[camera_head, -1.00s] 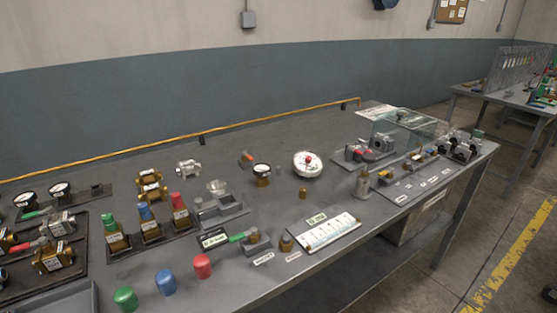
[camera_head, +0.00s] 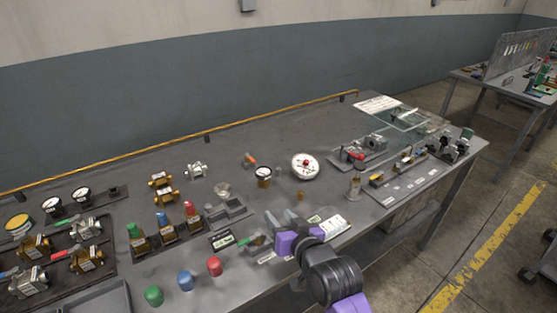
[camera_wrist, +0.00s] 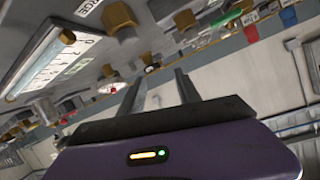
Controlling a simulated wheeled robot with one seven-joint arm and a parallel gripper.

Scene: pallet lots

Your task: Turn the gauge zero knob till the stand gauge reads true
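A round white dial with a red centre (camera_head: 305,166) lies on the bench, behind my gripper. A smaller white-faced gauge on a brass body (camera_head: 263,174) stands to its left. Their readings are too small to make out. I cannot tell which part is the zero knob. A small brass piece (camera_head: 301,196) stands in front of the dial. My gripper (camera_head: 281,214) is over the front of the bench, its fingers pointing away, apart and empty. In the wrist view, the fingers (camera_wrist: 158,88) are apart, with a brass fitting (camera_wrist: 121,20) beyond them.
A white chart card (camera_head: 334,227) is partly hidden by my gripper. Red (camera_head: 215,266), blue (camera_head: 186,281) and green (camera_head: 153,295) caps stand at the front edge. Valves (camera_head: 165,227) fill the left; a clear cover (camera_head: 405,119) is at the right. The back middle is clear.

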